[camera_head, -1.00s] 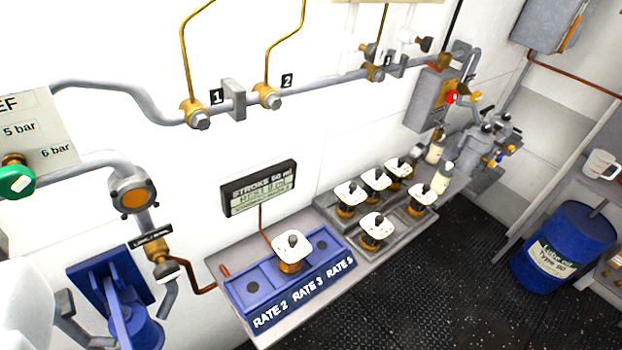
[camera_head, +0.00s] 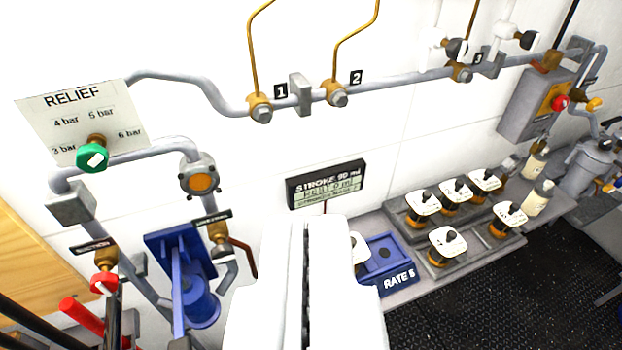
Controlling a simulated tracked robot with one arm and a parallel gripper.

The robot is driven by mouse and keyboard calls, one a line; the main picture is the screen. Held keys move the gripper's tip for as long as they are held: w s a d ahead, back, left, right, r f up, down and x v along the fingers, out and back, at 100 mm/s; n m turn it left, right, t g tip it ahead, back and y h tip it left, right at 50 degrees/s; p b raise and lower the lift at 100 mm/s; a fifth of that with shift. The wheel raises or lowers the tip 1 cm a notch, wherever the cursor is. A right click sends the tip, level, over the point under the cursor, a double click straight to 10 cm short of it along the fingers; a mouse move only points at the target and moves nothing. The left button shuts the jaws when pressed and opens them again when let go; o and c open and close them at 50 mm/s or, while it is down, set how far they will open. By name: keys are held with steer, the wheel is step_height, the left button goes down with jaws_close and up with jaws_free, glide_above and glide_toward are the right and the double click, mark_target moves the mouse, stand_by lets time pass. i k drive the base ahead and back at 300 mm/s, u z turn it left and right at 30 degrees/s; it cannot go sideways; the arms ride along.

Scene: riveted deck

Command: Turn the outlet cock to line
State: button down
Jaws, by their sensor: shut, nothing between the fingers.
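The outlet cock (camera_head: 218,234) is a small brass valve on the grey pipe below the round orange-faced fitting, left of centre. A small black label (camera_head: 213,215) sits just above it, too small to read surely. My gripper (camera_head: 305,232) is the white block with a dark slit, rising from the bottom middle. It is shut and empty, to the right of the cock and apart from it in the picture. It hides part of the blue rate block (camera_head: 385,252).
The relief valve (camera_head: 93,158) has a green knob, at left. A red suction knob (camera_head: 104,284) and blue pump (camera_head: 195,295) are below. The stroke display (camera_head: 326,184) is on the wall. Several white-topped units (camera_head: 450,243) stand on the right shelf.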

mark_target(223, 254)
steer(key=u, duration=0.1)
steer(key=k, duration=0.45)
steer(key=z, duration=0.15)
steer(key=i, duration=1.35)
steer(key=u, duration=0.25)
